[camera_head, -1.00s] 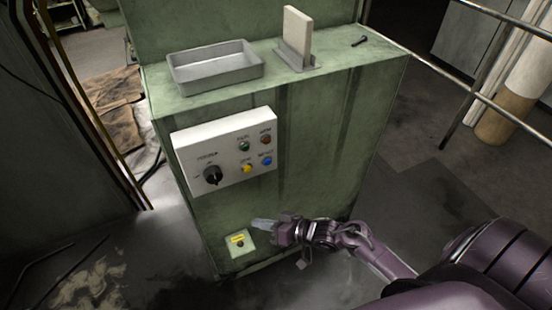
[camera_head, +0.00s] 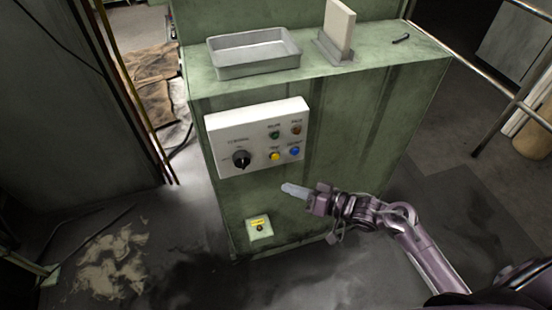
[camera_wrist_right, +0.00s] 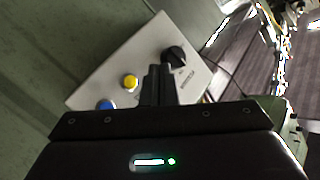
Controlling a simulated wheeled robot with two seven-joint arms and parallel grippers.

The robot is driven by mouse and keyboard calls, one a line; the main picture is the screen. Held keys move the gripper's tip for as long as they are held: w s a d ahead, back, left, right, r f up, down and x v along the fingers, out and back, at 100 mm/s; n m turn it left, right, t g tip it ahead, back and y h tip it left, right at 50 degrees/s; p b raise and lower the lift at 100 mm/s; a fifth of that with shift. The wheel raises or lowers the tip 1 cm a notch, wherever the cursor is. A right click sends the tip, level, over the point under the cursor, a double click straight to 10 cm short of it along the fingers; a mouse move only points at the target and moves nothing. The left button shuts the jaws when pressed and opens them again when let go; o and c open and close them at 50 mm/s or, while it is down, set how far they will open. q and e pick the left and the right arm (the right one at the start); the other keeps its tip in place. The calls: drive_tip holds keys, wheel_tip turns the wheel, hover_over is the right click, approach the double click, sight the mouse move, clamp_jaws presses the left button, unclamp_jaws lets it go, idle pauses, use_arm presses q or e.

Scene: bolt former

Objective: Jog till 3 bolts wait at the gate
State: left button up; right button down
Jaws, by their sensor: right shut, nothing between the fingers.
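The white control panel (camera_head: 222,132) on the front of the green machine carries a black rotary knob (camera_head: 241,159), a yellow button (camera_head: 275,156), a blue button (camera_head: 295,152), a green button (camera_head: 274,135) and a red-orange one (camera_head: 296,130). Their labels are too blurred to read surely. My right gripper (camera_head: 285,187) is shut and empty, just below the panel and apart from it. In the right wrist view its fingers (camera_wrist_right: 157,72) point toward the panel, between the yellow button (camera_wrist_right: 131,82) and the knob (camera_wrist_right: 174,58). My left gripper is out of view. No bolts at a gate can be seen.
A grey metal tray (camera_head: 250,70) and a pale upright plate in a holder (camera_head: 335,50) stand on the machine's top, with a small dark bolt-like piece (camera_head: 401,39) at right. A rail (camera_head: 490,117) stands at right.

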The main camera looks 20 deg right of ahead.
sight(275, 157)
drive_tip(key=w+b, duration=0.3)
drive_tip(key=w, duration=0.4)
drive_tip(key=shift+w+a+b, duration=0.15)
drive_tip(key=shift+w+b, duration=0.15)
idle(1.8)
drive_tip(key=shift+w, duration=0.45)
